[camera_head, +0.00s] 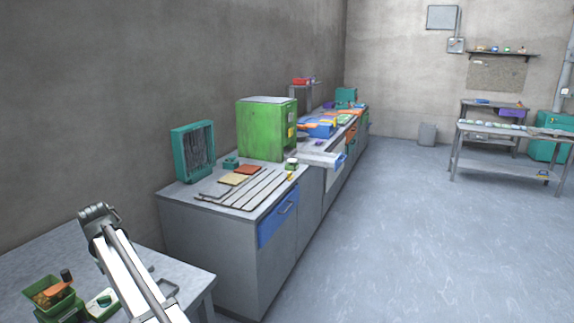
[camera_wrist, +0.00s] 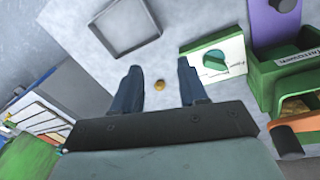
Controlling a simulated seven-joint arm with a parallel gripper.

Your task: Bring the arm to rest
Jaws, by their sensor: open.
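My gripper (camera_wrist: 158,78) shows in the wrist view with its two dark blue fingers apart and nothing between them in its grip. It points down at the grey table (camera_wrist: 60,20). A small yellow-brown powder heap (camera_wrist: 159,85) lies on the table, seen in the gap between the fingers. I cannot tell how far above it the fingertips are. In the head view my arm rises over the table (camera_head: 40,250) at lower left, and the fingers cannot be made out there.
In the wrist view, a square grey tray (camera_wrist: 103,38) lies beyond the fingers. A white device with a green knob (camera_wrist: 232,58) and a green bin (camera_wrist: 262,82) stand on the right. The head view shows a bench with a green cabinet (camera_head: 262,130); the floor (camera_head: 410,230) is clear.

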